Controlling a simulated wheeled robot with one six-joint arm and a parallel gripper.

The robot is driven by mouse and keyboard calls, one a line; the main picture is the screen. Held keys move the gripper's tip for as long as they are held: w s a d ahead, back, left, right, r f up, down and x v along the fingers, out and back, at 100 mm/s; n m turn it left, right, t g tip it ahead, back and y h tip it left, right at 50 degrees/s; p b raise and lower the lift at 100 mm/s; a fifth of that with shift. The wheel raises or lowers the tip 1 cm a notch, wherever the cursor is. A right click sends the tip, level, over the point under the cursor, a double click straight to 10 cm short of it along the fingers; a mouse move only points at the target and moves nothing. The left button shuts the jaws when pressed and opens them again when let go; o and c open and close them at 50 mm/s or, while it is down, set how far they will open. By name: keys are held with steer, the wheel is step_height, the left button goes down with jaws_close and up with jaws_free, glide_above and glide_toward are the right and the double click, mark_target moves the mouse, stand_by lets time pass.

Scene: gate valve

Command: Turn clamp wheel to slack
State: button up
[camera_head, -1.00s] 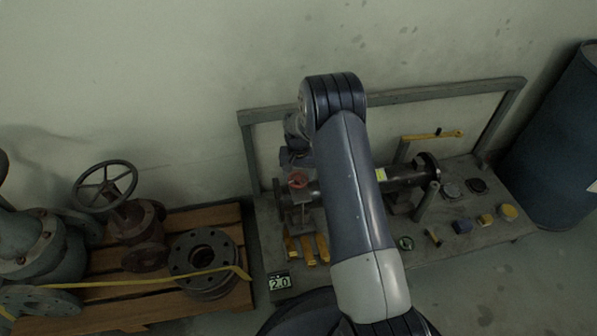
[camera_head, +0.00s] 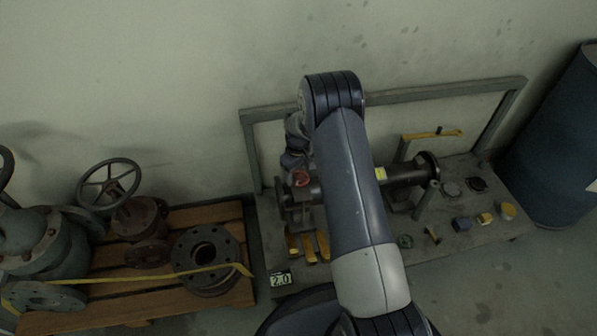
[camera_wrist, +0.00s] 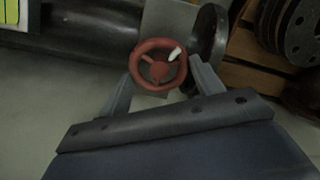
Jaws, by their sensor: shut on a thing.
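The clamp wheel is a small red handwheel with spokes (camera_wrist: 159,72) and a pale mark on its rim at the upper right. In the wrist view it sits between the two grey fingers of my gripper (camera_wrist: 164,82), which are shut on its rim from both sides. In the head view the red wheel (camera_head: 301,179) shows left of my arm, above the dark pipe (camera_head: 402,176) on the bench. My gripper's fingers are hard to make out there, partly hidden by my arm. The pipe end flange (camera_wrist: 209,38) is just right of the wheel in the wrist view.
The grey bench (camera_head: 470,232) carries yellow wedges (camera_head: 309,246), small blocks and a "2.0" sign (camera_head: 280,280). A wooden pallet (camera_head: 110,293) with valves and a loose flange (camera_head: 206,259) stands left. A dark blue drum (camera_head: 560,145) stands right. A frame backs the bench.

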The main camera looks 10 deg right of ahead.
mark_target(298, 176)
steer(key=shift+n, duration=0.4)
steer(key=o, duration=1)
steer(key=shift+c, duration=0.2)
step_height(298, 176, up, 11)
steer(key=p, duration=0.3)
steer(key=shift+f, duration=0.15)
step_height(298, 176, down, 11)
steer(key=b, duration=0.3)
steer(key=shift+m, duration=0.3)
